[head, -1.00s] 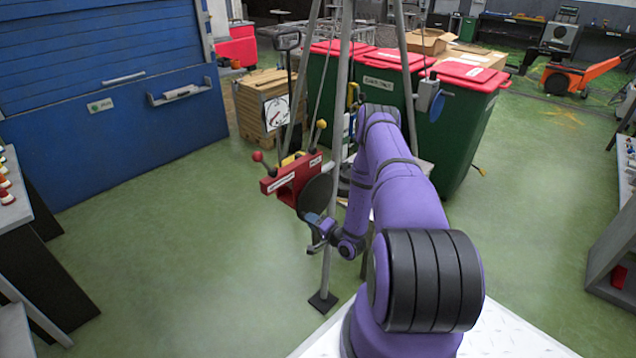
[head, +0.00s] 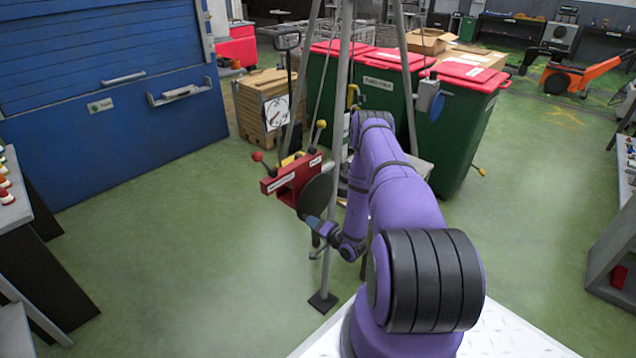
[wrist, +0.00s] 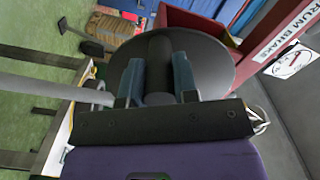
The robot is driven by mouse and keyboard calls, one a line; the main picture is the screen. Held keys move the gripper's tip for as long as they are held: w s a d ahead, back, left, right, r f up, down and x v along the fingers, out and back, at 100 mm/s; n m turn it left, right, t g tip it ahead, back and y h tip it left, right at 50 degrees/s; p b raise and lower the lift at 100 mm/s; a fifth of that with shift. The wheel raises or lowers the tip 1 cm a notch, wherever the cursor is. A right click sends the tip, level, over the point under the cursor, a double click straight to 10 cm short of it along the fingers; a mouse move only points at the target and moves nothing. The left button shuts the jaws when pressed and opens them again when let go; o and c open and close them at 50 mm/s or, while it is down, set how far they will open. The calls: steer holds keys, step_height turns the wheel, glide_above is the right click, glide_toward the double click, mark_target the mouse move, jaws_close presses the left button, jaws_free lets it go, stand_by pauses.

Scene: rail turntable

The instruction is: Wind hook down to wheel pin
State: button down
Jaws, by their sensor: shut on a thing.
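A red winch (head: 283,185) with white labels is mounted on a leg of the grey tripod (head: 341,130). A dark round disc (head: 316,196) is on its near side, and a yellow-knobbed lever and a red-knobbed lever stand up from it. My gripper (head: 318,226) is at the disc's lower edge. In the wrist view, my gripper (wrist: 157,85) is shut on a dark cylindrical crank handle (wrist: 159,62) in front of the disc (wrist: 215,62). A small yellow hook-like part (head: 352,96) shows between the tripod legs, partly behind my arm. I cannot make out the wheel pin.
Green bins (head: 452,135) with red lids stand behind the tripod. A wooden crate (head: 264,105) is left of them, and a blue shutter (head: 110,90) is at the left. The green floor left of the tripod is clear. A tripod foot (head: 323,302) is close in front.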

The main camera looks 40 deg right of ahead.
steer(key=shift+s+d+f+n, duration=0.1)
steer(key=shift+d+f+n, duration=0.05)
steer(key=shift+f+n, duration=0.25)
steer(key=shift+d+f+n, duration=0.5)
steer(key=shift+f+n, duration=0.1)
steer(key=shift+n, duration=0.5)
steer(key=c, duration=0.7)
jaws_free()
steer(key=shift+s+d, duration=0.15)
steer(key=shift+s, duration=1.8)
steer(key=shift+s+d, duration=0.15)
steer(key=shift+s, duration=1.75)
